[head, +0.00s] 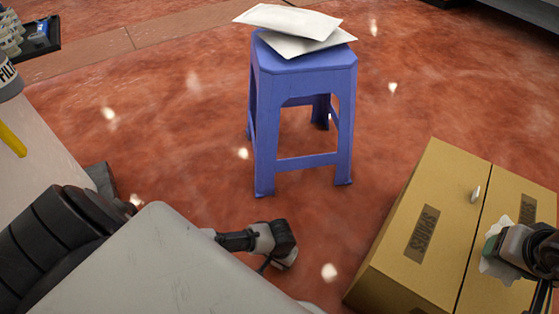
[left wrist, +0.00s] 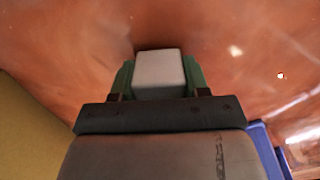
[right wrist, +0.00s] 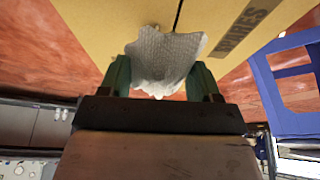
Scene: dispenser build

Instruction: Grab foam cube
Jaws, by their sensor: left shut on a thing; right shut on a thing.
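The foam cube (left wrist: 158,72), pale grey with rounded edges, is between the green fingers of my left gripper (left wrist: 157,82) in the left wrist view. The gripper is shut on it, above the reddish floor. In the head view my left arm reaches in from the left, and I cannot make out the cube there. My right gripper (right wrist: 163,80) is shut on a crumpled white textured wrap (right wrist: 165,58). It holds the wrap over the cardboard box (head: 420,255) at the right of the head view.
A blue stool (head: 305,75) stands at the back with two white padded packets (head: 290,20) stacked on top. A small pale item (head: 476,193) shows at the box top. A light table (head: 45,150) is at the left. The floor between stool and box is clear.

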